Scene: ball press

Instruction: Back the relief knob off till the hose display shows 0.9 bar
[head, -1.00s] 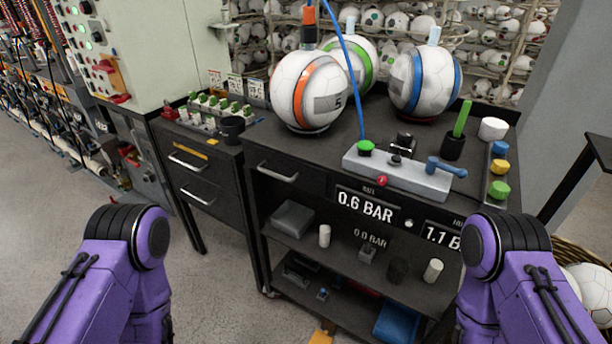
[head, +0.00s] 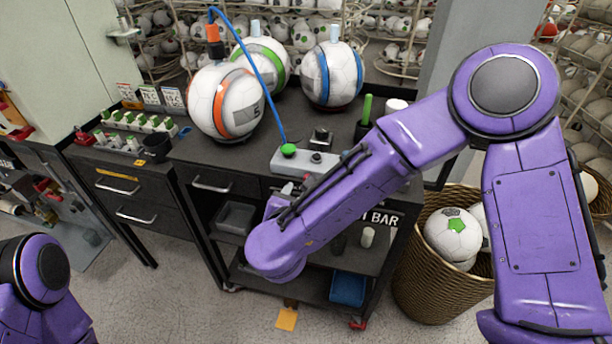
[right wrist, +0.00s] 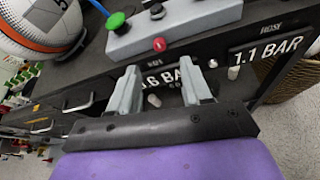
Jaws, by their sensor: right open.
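The grey console (head: 283,160) stands on the black cart, with a green button (head: 288,149) where the blue hose ends. The hose display (right wrist: 268,48) reads 1.1 BAR. My left gripper is out of view.
Several balls, including an orange-striped one (head: 221,102), stand on the cart top behind the console. A green stick (head: 367,108) stands in a black cup near my right arm. A wicker basket of balls (head: 420,280) is right of the cart.

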